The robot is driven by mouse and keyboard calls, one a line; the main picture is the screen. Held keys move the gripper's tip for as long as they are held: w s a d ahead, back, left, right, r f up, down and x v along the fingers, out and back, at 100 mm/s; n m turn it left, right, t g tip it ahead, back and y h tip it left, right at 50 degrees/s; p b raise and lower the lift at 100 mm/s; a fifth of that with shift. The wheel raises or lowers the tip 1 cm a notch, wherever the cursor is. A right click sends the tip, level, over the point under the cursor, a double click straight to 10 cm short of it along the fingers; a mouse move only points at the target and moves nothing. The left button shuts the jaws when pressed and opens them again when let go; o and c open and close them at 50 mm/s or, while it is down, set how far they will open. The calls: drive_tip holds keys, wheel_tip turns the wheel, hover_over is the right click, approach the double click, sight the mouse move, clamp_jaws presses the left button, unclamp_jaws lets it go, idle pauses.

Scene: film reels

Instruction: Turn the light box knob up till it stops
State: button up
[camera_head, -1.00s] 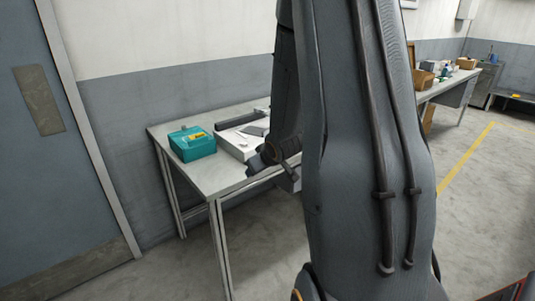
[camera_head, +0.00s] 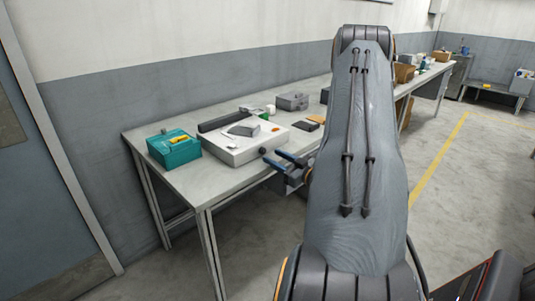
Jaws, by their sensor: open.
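The light box (camera_head: 240,150) is a low pale box on the near table, with a dark bar along its back and a grey item on top. A small dark knob (camera_head: 263,151) shows on its front side, close to my fingertips. My gripper (camera_head: 275,158) is open and empty, its two dark fingers pointing left toward the knob from the front edge of the table. From this view I cannot tell whether the fingers touch the knob or stand short of it. The knob's turned position is too small to read.
A grey box (camera_head: 292,101) and small dark flat items (camera_head: 308,124) lie behind and right. My arm hides part of the table. Floor is clear in front of the table (camera_head: 185,184).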

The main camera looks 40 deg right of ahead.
sight(264, 152)
drive_tip(key=shift+w+a+p, duration=0.2)
drive_tip(key=shift+w+p, duration=0.15)
drive_tip(key=shift+w, duration=1.75)
drive_tip(key=shift+c, duration=0.4)
clamp_jaws()
drive_tip(key=shift+m+p, duration=0.65)
drive_tip(key=shift+m, duration=2.25)
drive_tip(key=shift+o, duration=0.4)
unclamp_jaws()
